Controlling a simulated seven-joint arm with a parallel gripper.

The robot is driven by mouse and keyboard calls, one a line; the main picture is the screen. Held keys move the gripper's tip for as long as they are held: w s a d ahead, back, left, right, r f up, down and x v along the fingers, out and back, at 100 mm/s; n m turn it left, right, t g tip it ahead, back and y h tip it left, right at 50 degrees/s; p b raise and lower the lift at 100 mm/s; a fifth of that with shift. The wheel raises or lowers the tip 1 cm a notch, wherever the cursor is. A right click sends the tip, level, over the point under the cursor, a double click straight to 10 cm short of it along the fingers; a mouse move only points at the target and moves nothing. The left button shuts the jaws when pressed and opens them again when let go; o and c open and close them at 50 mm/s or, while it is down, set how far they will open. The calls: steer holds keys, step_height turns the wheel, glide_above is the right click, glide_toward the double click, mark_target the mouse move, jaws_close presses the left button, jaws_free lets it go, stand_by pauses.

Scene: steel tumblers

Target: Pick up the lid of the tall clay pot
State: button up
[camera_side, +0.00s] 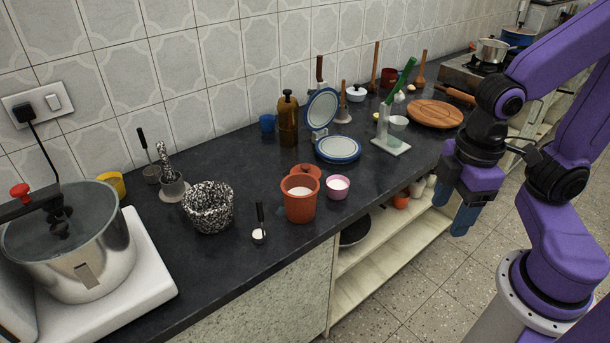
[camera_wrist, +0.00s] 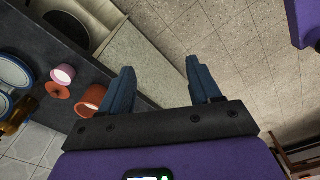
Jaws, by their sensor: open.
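The tall clay pot (camera_side: 299,204) is terracotta orange and stands upright near the counter's front edge, with something pale inside. An orange round piece, apparently its lid (camera_side: 306,169), sits just behind it, partly hidden by the pot. In the wrist view the lid (camera_wrist: 57,91) shows as a flat disc with a small centre mark, beside the pot (camera_wrist: 88,104), at the left. My gripper (camera_side: 451,209) is open and empty, to the right of the pot, in front of the counter.
A pink cup (camera_side: 338,187) stands close right of the pot and lid. A speckled pot (camera_side: 208,206) and a small scoop (camera_side: 259,232) are left of it. A blue-rimmed dish (camera_side: 338,149) and a brown bottle (camera_side: 288,121) stand behind. An open shelf (camera_side: 375,262) lies below.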

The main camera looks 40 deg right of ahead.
steer(key=w+a+m+t, duration=0.1)
steer(key=w+a+m, duration=0.3)
steer(key=w, duration=0.9)
steer(key=m+t+h, duration=0.2)
steer(key=m+t, duration=0.1)
steer(key=m, duration=0.8)
glide_above(305, 165)
steer(key=s+a, duration=0.1)
steer(key=s, duration=0.2)
step_height(305, 165, down, 18)
steer(key=shift+w+f, duration=0.1)
steer(key=shift+w, duration=0.05)
steer(key=shift+x, duration=2.55)
steer(key=shift+w+d, duration=0.1)
steer(key=c, duration=1.1)
steer(key=shift+c, duration=0.2)
